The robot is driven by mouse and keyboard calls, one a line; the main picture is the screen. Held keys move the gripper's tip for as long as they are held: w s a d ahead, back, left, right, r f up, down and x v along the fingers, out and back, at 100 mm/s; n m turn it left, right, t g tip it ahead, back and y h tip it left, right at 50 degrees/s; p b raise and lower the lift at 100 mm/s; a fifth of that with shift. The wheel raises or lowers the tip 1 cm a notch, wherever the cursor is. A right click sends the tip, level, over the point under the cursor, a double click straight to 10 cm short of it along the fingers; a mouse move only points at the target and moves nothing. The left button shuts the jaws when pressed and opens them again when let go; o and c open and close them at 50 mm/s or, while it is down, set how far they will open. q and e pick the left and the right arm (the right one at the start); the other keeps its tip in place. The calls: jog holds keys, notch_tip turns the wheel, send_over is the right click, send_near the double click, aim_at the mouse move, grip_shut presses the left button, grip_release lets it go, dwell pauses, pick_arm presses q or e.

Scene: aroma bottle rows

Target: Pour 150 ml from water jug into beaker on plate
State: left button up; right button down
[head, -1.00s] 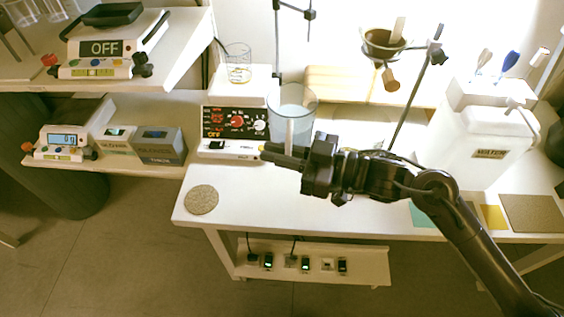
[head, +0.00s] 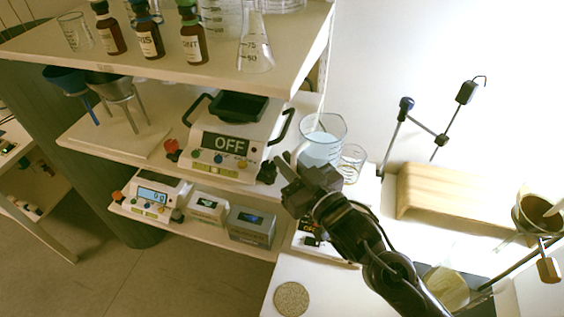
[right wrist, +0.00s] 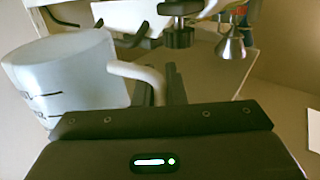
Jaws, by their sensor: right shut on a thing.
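The water jug (head: 321,150), a clear vessel with pale bluish water, is held by its white handle in my right gripper (head: 290,174). In the right wrist view the jug (right wrist: 62,82) is at left, and its handle (right wrist: 150,78) runs between the fingers of the gripper (right wrist: 160,88). The jug looks roughly upright. The small clear beaker (head: 353,160) stands just right of the jug, partly overlapped by it. The hot plate (head: 308,242) is mostly hidden behind my right arm. My left gripper is out of view.
Brown bottles (head: 150,40) and a flask (head: 256,45) are on the shelf above. A wooden block (head: 455,205) and a metal stand (head: 420,130) are to the right. A cork mat (head: 292,299) lies in front.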

aim_at(308, 154)
jog(key=shift+s+d+r, duration=0.2)
jog(key=shift+d+r, duration=0.05)
jog(key=shift+d, duration=0.1)
jog(key=shift+w+a+m, duration=0.1)
jog(key=shift+w+m, duration=0.05)
jog(key=shift+m, duration=0.25)
jog(key=shift+w+p, duration=0.1)
jog(key=shift+p, duration=0.3)
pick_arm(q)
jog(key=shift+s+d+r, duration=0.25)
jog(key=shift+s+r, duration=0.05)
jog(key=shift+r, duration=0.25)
pick_arm(e)
jog(key=shift+r, duration=0.1)
pick_arm(q)
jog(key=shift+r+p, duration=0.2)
jog(key=shift+p, duration=0.1)
pick_arm(e)
jog(key=shift+m, duration=0.5)
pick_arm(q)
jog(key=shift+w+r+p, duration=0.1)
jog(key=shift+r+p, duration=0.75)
pick_arm(e)
jog(key=shift+w+d+r+m+g, duration=0.3)
jog(key=shift+w+d+m, duration=0.25)
jog(key=shift+m, duration=0.35)
